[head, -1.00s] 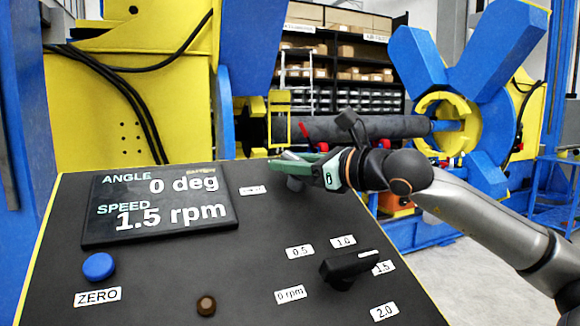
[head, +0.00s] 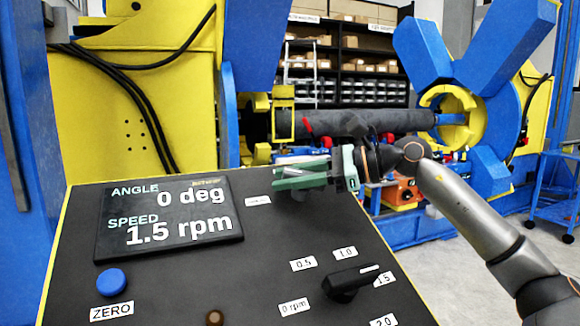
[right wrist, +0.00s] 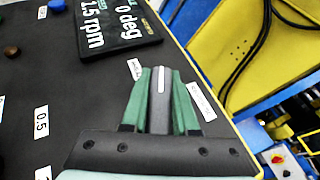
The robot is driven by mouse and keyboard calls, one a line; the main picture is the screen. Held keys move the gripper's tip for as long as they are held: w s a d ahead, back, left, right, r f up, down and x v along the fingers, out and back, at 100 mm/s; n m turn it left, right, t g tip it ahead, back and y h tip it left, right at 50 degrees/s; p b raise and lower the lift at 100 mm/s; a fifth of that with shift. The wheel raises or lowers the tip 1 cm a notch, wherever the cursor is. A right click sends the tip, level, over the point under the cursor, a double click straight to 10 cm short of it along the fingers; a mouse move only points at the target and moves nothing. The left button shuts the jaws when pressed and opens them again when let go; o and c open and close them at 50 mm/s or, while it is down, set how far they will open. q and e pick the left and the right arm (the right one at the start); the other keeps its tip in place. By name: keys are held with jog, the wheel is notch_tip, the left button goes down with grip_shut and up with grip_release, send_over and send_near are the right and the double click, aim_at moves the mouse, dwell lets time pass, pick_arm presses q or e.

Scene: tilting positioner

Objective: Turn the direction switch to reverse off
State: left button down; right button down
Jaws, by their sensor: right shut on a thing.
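The direction switch is a dark knob (right wrist: 159,105) with a white pointer line, near the far right edge of the sloping control panel. In the right wrist view my right gripper (right wrist: 161,92) has a green finger on each side of it and is shut on it. The pointer runs up the picture, between a label (right wrist: 138,68) on its left and one (right wrist: 201,101) on its right; I cannot read either. In the head view my right gripper (head: 302,175) covers most of the switch. My left gripper is not in view.
The display (head: 170,217) reads 0 deg and 1.5 rpm. The speed knob (head: 347,284) points toward 1.5. A blue ZERO button (head: 112,282) and a brown button (head: 214,318) sit on the panel. The blue and yellow positioner (head: 455,115) stands behind.

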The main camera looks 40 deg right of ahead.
jog(key=shift+r+n+p, duration=0.15)
jog(key=shift+n+p, duration=0.15)
jog(key=shift+p, duration=0.05)
jog(key=n+g+p, duration=0.1)
jog(key=p, duration=0.1)
jog(key=n+g+y+p, duration=0.1)
jog(key=g+p, duration=0.1)
jog(key=p, duration=0.1)
jog(key=shift+s+a+n+y, duration=0.2)
jog(key=shift+n+y, duration=0.1)
jog(key=shift+n, duration=0.1)
jog(key=shift+s+n+g+p, duration=0.1)
jog(key=shift+n+g+p, duration=0.4)
jog(key=shift+g+p, duration=0.35)
jog(key=shift+s+f+n+g+p, duration=0.1)
jog(key=shift+f+n+g+p, duration=0.2)
jog(key=shift+p, duration=0.25)
jog(key=shift+a+f, duration=0.1)
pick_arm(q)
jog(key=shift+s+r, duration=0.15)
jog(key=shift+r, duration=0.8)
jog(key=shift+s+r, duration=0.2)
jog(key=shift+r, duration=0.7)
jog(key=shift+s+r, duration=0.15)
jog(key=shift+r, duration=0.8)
pick_arm(e)
jog(key=shift+f, duration=0.2)
